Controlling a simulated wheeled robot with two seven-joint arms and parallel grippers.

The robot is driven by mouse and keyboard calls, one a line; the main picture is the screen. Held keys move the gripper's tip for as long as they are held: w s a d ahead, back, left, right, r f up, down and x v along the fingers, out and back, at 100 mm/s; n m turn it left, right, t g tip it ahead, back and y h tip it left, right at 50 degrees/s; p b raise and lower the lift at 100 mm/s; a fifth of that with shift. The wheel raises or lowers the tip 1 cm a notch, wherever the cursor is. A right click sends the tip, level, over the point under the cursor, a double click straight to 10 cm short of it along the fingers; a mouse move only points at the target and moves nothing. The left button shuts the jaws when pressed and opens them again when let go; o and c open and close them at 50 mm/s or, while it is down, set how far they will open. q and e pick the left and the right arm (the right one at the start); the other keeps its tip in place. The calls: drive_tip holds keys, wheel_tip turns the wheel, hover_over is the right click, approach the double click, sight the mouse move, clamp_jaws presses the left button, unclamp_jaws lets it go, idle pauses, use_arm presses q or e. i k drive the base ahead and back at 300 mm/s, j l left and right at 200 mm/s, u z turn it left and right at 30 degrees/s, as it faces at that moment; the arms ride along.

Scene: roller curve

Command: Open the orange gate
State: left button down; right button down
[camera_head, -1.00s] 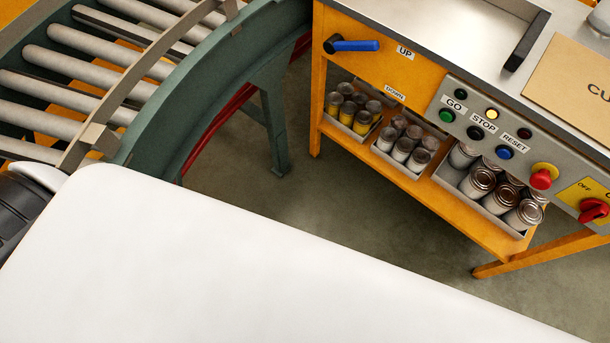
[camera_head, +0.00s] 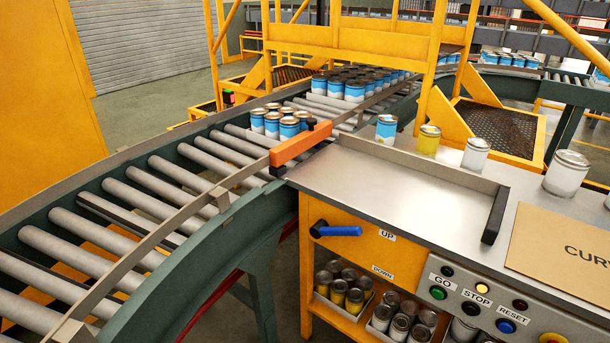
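The orange gate (camera_head: 301,143) is a short bar reaching over the near edge of the curved roller conveyor (camera_head: 160,196). A group of blue-and-white cans (camera_head: 272,124) stands on the rollers right behind it, close to or touching it. A lever with a blue handle (camera_head: 338,231) is on the orange front panel of the workbench, its handle pointing right between the UP label (camera_head: 387,236) and the DOWN label (camera_head: 382,272), nearer UP. Neither of my grippers is in view.
The steel bench top (camera_head: 400,190) has a raised rim and a black end bar (camera_head: 495,215). Single cans stand along its back. A control panel (camera_head: 470,300) has GO, STOP and RESET buttons, with a yellow lamp lit. More cans (camera_head: 350,84) wait farther up the conveyor.

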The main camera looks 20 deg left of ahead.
sight(280, 155)
drive_tip(key=i+u, duration=0.2)
drive_tip(key=i, duration=0.35)
drive_tip(key=i+l+u, duration=0.15)
drive_tip(key=i, duration=0.4)
drive_tip(key=l, duration=0.1)
